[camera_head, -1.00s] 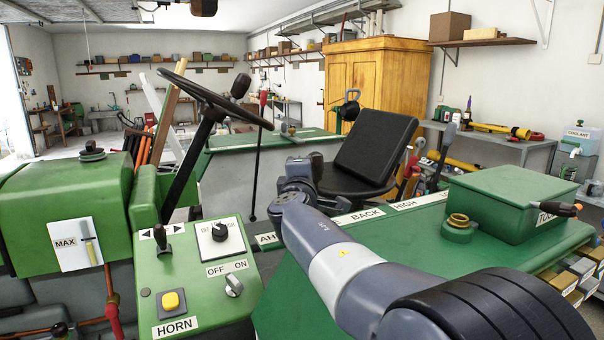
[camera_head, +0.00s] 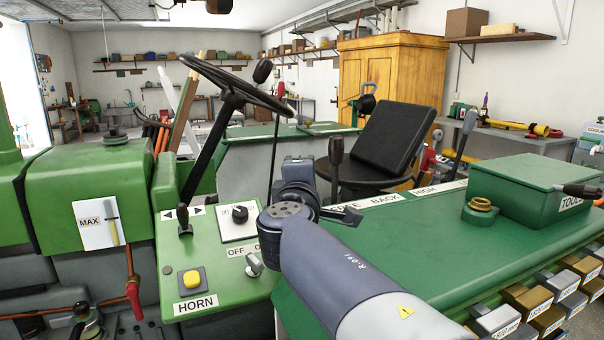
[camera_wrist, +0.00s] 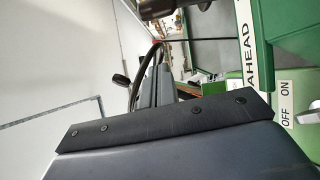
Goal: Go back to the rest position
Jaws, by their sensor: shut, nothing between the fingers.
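My gripper (camera_wrist: 162,84) shows in the wrist view as two dark grey fingers side by side, shut with nothing between them. In the head view my arm rises from the bottom edge, and its wrist stands between the green control panel (camera_head: 215,262) and the black seat (camera_head: 385,140). The fingers are not clearly visible there. In the wrist view, which is turned sideways, the AHEAD label (camera_wrist: 244,47) and the OFF ON label (camera_wrist: 285,97) lie to the right of the fingers.
A steering wheel (camera_head: 234,88) stands beyond the panel. A dark-knobbed lever (camera_head: 336,155) rises close to my wrist. A green toolbox (camera_head: 530,190) sits on the green top (camera_head: 440,250) at right, with small drawers below. A yellow HORN button (camera_head: 192,278) is on the panel.

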